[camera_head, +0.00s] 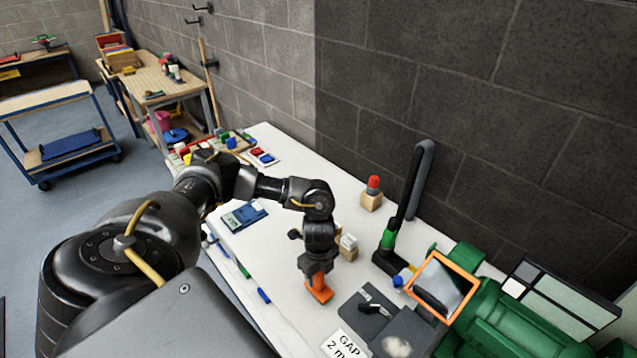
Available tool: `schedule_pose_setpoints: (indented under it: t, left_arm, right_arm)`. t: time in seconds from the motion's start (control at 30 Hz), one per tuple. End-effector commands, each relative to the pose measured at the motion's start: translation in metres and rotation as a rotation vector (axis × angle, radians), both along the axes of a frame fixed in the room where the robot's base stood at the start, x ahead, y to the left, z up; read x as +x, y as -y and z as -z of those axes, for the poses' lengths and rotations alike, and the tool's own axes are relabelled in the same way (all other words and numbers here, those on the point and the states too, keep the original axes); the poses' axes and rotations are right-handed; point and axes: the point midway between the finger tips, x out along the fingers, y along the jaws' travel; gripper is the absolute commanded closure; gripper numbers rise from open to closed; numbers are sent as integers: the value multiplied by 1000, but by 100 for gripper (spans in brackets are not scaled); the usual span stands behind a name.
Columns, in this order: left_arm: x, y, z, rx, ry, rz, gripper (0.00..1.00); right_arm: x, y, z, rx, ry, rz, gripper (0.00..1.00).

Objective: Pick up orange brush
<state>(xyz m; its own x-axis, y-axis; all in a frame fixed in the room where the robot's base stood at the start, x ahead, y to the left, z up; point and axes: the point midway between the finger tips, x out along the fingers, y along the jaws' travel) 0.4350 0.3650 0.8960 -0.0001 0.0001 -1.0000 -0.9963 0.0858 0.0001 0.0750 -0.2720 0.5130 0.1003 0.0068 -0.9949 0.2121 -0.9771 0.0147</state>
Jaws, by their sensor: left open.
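My left arm comes in from the left and reaches over the white table (290,312). My left gripper (318,270) points down above the table's front half and is open. An orange piece (319,289), which looks like the orange brush, shows right under the gripper. The gripper hides its upper part, and I cannot tell whether the fingers touch it. My right gripper is not in view.
A dark pad (362,318) and a white "GAP 2 m" card (345,345) lie to the right of the gripper. An orange-framed mirror (443,287) and green machine (520,320) stand farther right. A wooden block with a red top (371,195) stands behind. Markers (263,296) lie along the left edge.

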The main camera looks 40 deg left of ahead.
Motion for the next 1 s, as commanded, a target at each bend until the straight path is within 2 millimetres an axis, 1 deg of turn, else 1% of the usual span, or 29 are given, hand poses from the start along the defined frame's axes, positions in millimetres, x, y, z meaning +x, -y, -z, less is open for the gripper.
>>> schedule_pose_setpoints:
  t: [0.03,0.1,0.2,0.43,0.47,0.8,0.83,1.0]
  left_arm:
    - [0,0,6,1,-3,-3,51]
    - [0,0,14,1,-2,-2,51]
    - [0,0,22,1,0,-1,51]
    - [0,0,24,1,1,0,51]
    - [0,0,23,1,1,0,54]
    - [0,0,23,1,1,-1,98]
    - [0,0,23,1,1,-1,100]
    - [1,0,23,0,1,-1,100]
  right_arm:
    - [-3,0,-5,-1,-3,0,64]
    - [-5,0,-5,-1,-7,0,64]
    - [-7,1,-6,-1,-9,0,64]
    - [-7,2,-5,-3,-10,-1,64]
    - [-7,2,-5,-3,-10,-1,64]
    - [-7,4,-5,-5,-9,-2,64]
    - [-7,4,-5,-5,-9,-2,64]
    - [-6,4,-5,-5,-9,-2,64]
